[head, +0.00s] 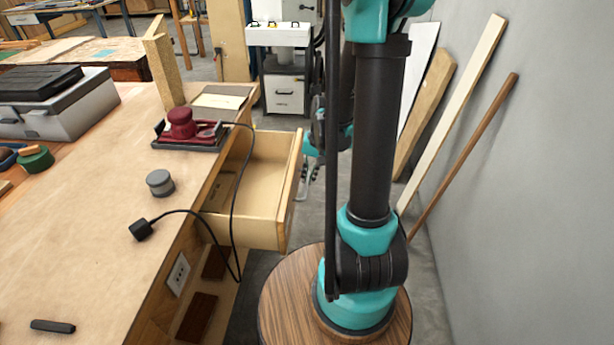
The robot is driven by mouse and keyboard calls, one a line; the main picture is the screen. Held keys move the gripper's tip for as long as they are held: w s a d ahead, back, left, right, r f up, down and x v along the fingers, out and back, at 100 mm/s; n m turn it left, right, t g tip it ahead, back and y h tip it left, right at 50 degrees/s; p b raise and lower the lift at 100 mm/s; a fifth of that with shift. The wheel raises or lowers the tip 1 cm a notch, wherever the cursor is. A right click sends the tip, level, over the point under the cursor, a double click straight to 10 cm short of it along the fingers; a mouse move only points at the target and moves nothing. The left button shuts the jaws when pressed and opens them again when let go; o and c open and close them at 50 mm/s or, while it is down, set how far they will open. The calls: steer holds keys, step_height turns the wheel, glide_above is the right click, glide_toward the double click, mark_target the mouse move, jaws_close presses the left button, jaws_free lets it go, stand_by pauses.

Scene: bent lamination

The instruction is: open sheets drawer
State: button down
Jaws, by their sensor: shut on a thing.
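A pale wooden drawer (245,217) is pulled well out from the right side of the workbench (90,240). The handle and the fingertips are mostly hidden behind the drawer front and my arm.
A red sander (188,126) sits on a dark tray at the bench edge. Its black cord (235,205) hangs in front of the drawer to a plug (141,229). Planks (455,105) lean on the right wall. A white cabinet (283,85) stands behind.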

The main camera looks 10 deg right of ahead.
steer(key=c, duration=1.6)
jaws_free()
step_height(320, 180, up, 12)
steer(key=d, duration=0.2)
steer(key=shift+s, duration=0.4)
steer(key=shift+d+f, duration=0.1)
steer(key=s+a+f+n+t+h, duration=0.2)
steer(key=s+f, duration=0.5)
steer(key=s, duration=0.4)
steer(key=shift+s+f+n+t, duration=0.2)
steer(key=shift+n+t, duration=0.5)
steer(key=shift+n, duration=0.3)
